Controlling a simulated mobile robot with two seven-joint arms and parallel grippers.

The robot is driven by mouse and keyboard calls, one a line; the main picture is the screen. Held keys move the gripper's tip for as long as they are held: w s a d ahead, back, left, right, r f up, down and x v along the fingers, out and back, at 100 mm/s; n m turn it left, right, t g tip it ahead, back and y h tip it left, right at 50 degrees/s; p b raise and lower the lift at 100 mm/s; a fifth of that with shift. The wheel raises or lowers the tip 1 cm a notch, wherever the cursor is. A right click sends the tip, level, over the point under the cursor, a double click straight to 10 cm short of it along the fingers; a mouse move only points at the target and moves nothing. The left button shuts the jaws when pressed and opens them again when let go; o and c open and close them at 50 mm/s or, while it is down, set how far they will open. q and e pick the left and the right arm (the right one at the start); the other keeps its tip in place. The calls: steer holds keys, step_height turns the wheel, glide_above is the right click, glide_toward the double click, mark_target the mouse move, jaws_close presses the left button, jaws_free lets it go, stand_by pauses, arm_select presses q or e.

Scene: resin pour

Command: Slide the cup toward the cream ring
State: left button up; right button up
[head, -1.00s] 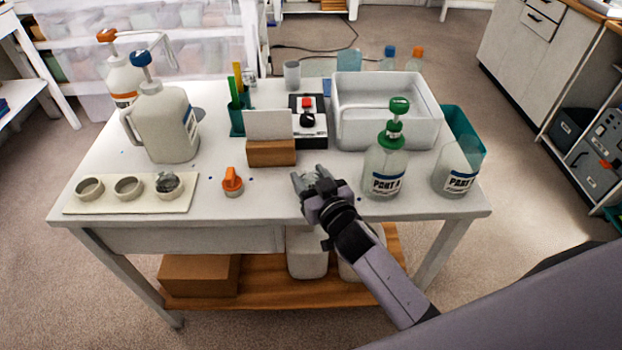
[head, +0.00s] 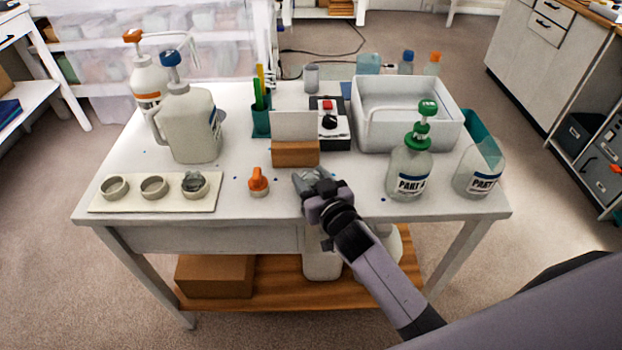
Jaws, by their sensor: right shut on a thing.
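My right gripper (head: 308,183) is low over the front of the white table, with its fingers shut. A small grey thing, apparently the cup (head: 305,176), is at its fingertips; the gripper hides most of it. A pale tray (head: 100,205) at the front left holds a row of round, cream-grey rings: a left one (head: 115,187), a middle one (head: 153,187) and a right one (head: 205,187) with a dark grey thing in it. I cannot tell which is the cream ring. The gripper is right of the tray. My left gripper is out of view.
An orange-topped piece (head: 258,182) stands between gripper and tray. A brown block with a white card (head: 295,154) is just behind the gripper. The Part A bottle (head: 408,175) stands to the right, with another bottle (head: 478,170) beyond it. A big jug (head: 193,130) stands behind the tray.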

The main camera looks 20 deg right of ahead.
steer(key=o, duration=1.1)
steer(key=shift+s+d+r, duration=0.15)
steer(key=shift+s+r, duration=0.05)
steer(key=shift+s, duration=0.95)
steer(key=shift+s+d+r, duration=0.1)
steer(key=shift+s+r, duration=0.05)
steer(key=shift+s, duration=1.05)
steer(key=shift+s+d+r, duration=0.15)
steer(key=shift+s+r, duration=0.05)
steer(key=shift+s, duration=0.95)
steer(key=shift+s+f, duration=0.1)
